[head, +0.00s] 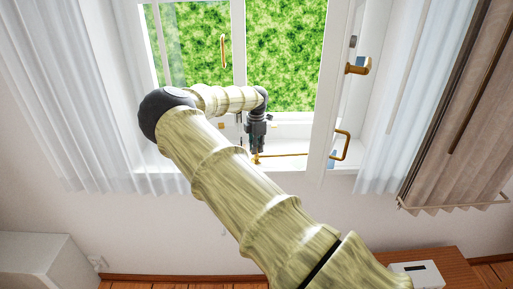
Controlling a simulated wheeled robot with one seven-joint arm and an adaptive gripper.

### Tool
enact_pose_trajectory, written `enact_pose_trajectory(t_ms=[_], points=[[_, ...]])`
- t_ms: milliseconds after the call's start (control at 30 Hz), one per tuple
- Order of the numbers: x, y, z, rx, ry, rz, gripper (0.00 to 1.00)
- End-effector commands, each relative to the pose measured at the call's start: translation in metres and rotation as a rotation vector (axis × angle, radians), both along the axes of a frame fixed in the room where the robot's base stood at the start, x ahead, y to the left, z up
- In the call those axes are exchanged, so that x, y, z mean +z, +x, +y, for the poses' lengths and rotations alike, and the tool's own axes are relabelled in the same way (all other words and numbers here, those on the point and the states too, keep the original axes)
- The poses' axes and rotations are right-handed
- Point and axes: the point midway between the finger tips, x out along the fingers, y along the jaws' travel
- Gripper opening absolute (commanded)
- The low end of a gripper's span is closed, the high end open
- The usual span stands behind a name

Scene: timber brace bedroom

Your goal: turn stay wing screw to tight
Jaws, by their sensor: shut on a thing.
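The brass window stay (285,155) runs as a thin bar along the sill, from below my gripper to the right towards the open casement. The small brass wing screw (256,159) is at the left end of the bar, directly under my gripper. My gripper (257,152) points down from above and is shut on the wing screw. The fingers hide most of the screw, so its angle cannot be told.
The open casement (327,105) with brass handles (358,66) stands right of my gripper. White sheer curtains (60,70) hang on both sides, a brown curtain (450,120) at far right. A white cabinet (42,262) is lower left, a wooden surface (440,262) lower right.

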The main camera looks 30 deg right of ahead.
Motion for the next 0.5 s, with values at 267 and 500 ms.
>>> enact_pose_trajectory(t_ms=[267,500], points=[[0.0018,0.0014,-0.0002,-0.141,-0.002,-0.004,0.0],[0.0017,0.0014,0.0,-0.193,-0.002,-0.004,0.0]])
